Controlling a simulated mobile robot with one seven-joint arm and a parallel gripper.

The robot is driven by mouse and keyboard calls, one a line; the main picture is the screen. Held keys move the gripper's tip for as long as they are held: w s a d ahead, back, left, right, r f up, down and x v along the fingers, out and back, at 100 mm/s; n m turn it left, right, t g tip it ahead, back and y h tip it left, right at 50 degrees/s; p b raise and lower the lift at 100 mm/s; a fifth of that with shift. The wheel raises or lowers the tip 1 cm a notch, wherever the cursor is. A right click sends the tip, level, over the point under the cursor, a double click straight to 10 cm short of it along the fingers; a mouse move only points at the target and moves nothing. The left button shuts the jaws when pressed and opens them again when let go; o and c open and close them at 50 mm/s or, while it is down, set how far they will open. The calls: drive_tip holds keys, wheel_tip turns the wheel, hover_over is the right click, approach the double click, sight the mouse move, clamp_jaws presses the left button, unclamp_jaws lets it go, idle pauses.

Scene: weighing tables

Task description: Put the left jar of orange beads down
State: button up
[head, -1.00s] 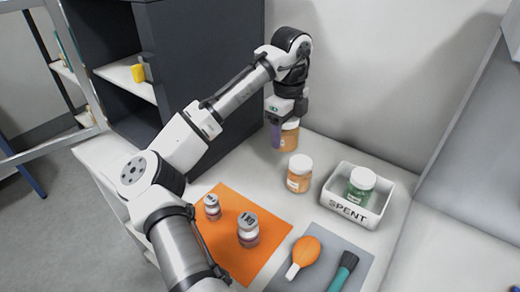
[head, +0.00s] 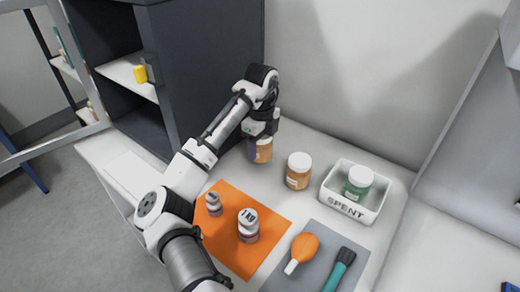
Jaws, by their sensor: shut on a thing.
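My gripper (head: 257,150) is at the back left of the white table in the head view, pointing down. It is shut on a jar of orange beads (head: 265,151), the left one of two. The gripper and its fingers hide the jar's top and part of its side. I cannot tell whether the jar's bottom touches the table. A second jar of orange beads (head: 298,172), with a white lid, stands upright to the right, apart from the held jar.
A white tray marked SPENT (head: 345,210) holds a green jar (head: 358,182) at the right. An orange mat (head: 268,230) bears two small weights (head: 249,225). A grey mat (head: 313,258) bears an orange blower (head: 302,252) and a brush (head: 340,268). A dark cabinet (head: 205,70) stands behind left.

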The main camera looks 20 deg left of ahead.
drive_tip(key=shift+f, duration=0.75)
drive_tip(key=shift+a+f+p, duration=0.15)
drive_tip(key=shift+p, duration=0.4)
drive_tip(key=shift+f, duration=0.4)
drive_tip(key=o, duration=1.1)
drive_tip(key=shift+o, duration=0.2)
wheel_tip(320, 180, up, 12)
drive_tip(key=shift+r+b, duration=0.15)
drive_tip(key=shift+b, duration=0.7)
